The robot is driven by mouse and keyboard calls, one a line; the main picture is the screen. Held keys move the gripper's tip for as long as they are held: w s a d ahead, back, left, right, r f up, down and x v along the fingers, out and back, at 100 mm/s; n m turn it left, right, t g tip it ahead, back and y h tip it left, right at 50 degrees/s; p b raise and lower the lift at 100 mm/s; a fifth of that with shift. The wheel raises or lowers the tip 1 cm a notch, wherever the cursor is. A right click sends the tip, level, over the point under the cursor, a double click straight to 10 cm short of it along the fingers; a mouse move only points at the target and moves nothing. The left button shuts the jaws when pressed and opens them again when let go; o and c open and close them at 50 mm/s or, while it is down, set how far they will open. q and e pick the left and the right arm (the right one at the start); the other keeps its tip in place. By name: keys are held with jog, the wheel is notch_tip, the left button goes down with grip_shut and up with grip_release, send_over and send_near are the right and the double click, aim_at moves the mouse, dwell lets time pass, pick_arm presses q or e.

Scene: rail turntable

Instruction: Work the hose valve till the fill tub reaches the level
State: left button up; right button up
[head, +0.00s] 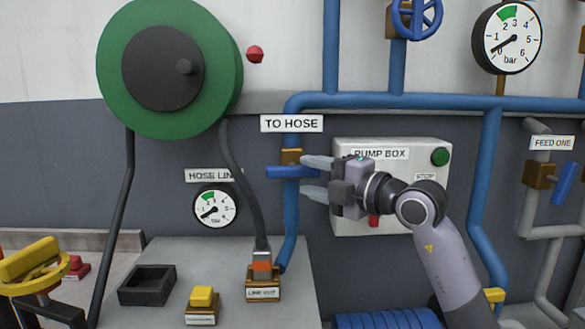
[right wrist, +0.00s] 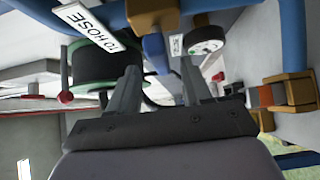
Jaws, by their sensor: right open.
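The hose valve under the TO HOSE sign (head: 291,124) has a brass body (head: 291,157) and a blue lever (head: 290,172) lying level across the pipe. My right gripper (head: 304,178) is open at the lever's right end, one finger above its height and one below. In the right wrist view the lever (right wrist: 155,50) shows beyond and between the open fingertips (right wrist: 160,72); contact cannot be told. The HOSE LINE gauge (head: 215,208) has its needle near the low end. No fill tub is recognizable. My left gripper is not in view.
The grey pump box (head: 435,215) is behind my right gripper, with a green button (head: 440,157). A green hose reel (head: 115,70) hangs upper left. A bench (head: 225,260) below carries a black tray (head: 147,285) and a yellow-topped block (head: 202,296). A yellow handle (head: 35,262) is lower left.

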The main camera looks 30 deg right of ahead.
aim_at(300, 173)
jog(key=shift+p+x, duration=0.35)
jog(key=shift+x, duration=2.2)
grip_shut()
